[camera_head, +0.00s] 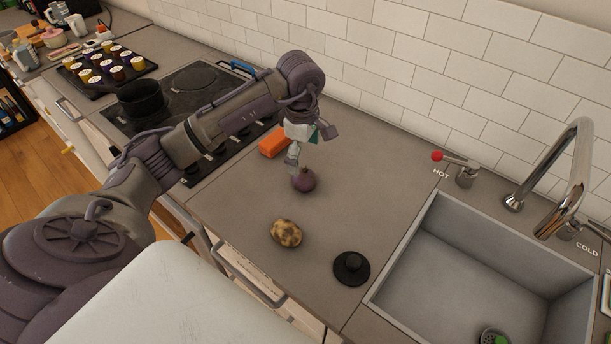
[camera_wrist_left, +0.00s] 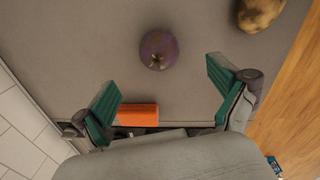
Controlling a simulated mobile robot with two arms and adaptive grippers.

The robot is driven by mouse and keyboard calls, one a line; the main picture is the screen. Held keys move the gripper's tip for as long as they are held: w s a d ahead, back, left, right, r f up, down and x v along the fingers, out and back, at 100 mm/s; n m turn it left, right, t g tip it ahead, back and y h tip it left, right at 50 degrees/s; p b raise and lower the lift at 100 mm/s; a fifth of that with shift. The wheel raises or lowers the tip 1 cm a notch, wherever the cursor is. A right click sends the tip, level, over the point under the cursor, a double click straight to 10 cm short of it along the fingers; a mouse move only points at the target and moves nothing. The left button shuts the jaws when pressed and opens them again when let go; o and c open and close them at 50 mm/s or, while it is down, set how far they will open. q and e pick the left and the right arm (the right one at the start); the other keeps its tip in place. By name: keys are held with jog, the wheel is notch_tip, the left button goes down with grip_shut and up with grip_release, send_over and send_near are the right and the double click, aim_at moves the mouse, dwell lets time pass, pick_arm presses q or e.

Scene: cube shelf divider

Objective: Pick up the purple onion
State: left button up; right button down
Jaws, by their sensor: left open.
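The purple onion (camera_head: 304,180) stands on the grey counter (camera_head: 235,205), near the middle of the head view. In the left wrist view the onion (camera_wrist_left: 159,50) lies beyond the fingertips, between their two lines, with a gap around it. My left gripper (camera_head: 294,156) is just above the onion in the head view. In the left wrist view its green-padded fingers (camera_wrist_left: 162,82) are spread wide and empty. In the head view the fingers overlap the onion's top edge, and I cannot tell whether they touch it. My right gripper is not in view.
A spotted potato (camera_head: 286,233) and a black lid-like disc (camera_head: 351,268) lie on the counter nearer me. An orange block (camera_head: 273,142) lies behind the gripper. The sink (camera_head: 440,270) is at right, the stove (camera_head: 190,95) at left. Counter between the onion and the sink is clear.

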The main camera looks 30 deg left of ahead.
aim_at(305, 172)
pick_arm(q)
jog(key=f, duration=0.4)
jog(key=shift+w+f+p, duration=0.2)
jog(key=shift+p, duration=0.2)
jog(key=shift+f, duration=0.25)
jog(key=f+p, duration=0.2)
jog(key=f, duration=0.1)
jog(key=shift+w+f, duration=0.2)
jog(key=shift+f, duration=0.1)
jog(key=shift+w+a+f, duration=0.1)
jog(key=shift+f, duration=0.45)
jog(key=c, duration=1.3)
